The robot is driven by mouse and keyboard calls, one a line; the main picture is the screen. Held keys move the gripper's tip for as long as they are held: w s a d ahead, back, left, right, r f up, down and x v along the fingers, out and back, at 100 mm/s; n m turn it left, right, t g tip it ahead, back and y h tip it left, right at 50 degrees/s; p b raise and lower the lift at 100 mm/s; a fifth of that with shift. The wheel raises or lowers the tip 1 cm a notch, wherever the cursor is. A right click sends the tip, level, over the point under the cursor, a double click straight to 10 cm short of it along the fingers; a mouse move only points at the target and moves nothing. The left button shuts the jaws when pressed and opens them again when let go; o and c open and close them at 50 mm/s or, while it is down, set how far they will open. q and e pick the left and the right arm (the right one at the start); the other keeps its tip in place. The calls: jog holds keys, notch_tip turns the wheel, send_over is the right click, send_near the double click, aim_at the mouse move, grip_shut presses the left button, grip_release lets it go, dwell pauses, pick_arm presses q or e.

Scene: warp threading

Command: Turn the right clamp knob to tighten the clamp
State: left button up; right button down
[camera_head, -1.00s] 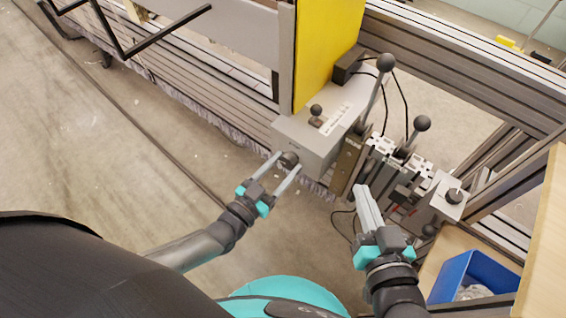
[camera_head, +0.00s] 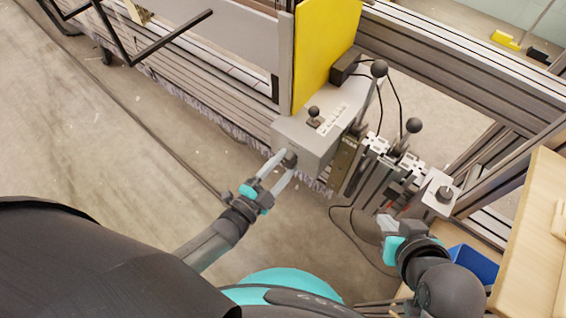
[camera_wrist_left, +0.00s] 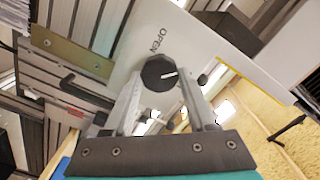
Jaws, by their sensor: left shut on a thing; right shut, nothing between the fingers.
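A round black knob (camera_head: 290,158) sits on the front face of the grey control box (camera_head: 302,141). My left gripper (camera_head: 283,164) is shut on this knob, one finger on each side. In the left wrist view the knob (camera_wrist_left: 158,73) has a white pointer line and the word OPEN beside it on the panel. My right gripper (camera_head: 386,223) is shut and empty, low at the right, below the lever mechanism. Its fingertips are partly hard to make out.
Ball-topped levers (camera_head: 413,126) rise right of the box. A smaller box with a black knob (camera_head: 445,194) stands further right. A blue bin (camera_head: 473,264) and a wooden board (camera_head: 530,230) lie at the right edge.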

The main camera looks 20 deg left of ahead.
pick_arm(q)
jog(key=m, duration=0.3)
jog(key=shift+f+m, duration=0.1)
jog(key=shift+m, duration=2.3)
jog(key=o, duration=1.4)
